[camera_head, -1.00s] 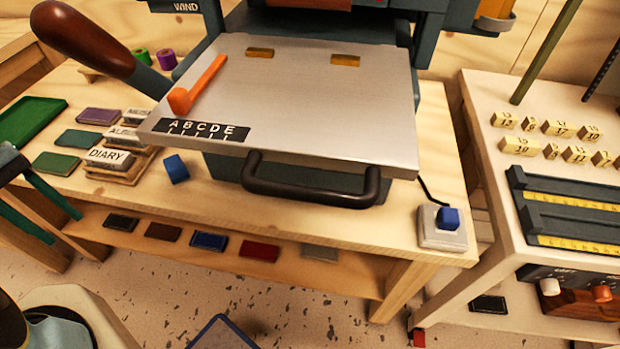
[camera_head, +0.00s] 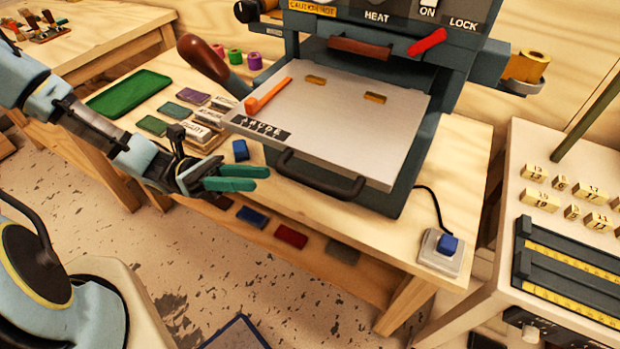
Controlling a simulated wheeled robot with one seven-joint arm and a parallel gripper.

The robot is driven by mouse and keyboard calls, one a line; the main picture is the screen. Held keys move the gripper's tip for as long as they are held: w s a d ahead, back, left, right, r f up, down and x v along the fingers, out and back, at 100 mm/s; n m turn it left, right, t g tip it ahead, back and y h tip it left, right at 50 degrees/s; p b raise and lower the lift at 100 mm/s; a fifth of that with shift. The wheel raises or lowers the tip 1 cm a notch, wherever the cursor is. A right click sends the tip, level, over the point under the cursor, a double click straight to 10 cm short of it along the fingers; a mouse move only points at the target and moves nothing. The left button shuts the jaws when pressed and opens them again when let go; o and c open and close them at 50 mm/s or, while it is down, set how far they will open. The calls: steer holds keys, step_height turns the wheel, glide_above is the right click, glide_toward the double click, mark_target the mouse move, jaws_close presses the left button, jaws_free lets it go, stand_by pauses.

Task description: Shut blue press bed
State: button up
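The blue press stands on the wooden bench with its bed (camera_head: 340,120), a flat silver plate, slid out toward the front. A dark curved handle (camera_head: 322,184) is on the bed's front edge.
A small blue block (camera_head: 240,150) and label stamps (camera_head: 200,132) sit left of the bed. A switch box with a blue button (camera_head: 441,251) is at the bench's right corner. A side table (camera_head: 560,230) stands right.

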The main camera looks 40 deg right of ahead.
mark_target(307, 177)
steer(key=p+x, duration=0.1)
steer(key=x, duration=0.2)
steer(key=p+x, duration=0.2)
steer(key=x, duration=0.1)
steer(key=p+x, duration=0.1)
steer(key=x, duration=0.2)
steer(key=shift+s+d+r+p, duration=0.1)
steer(key=shift+s+r+p, duration=0.1)
steer(key=shift+r+p, duration=0.25)
steer(key=shift+s+d, duration=0.25)
steer(key=shift+s, duration=0.3)
steer(key=shift+c, duration=0.3)
jaws_close()
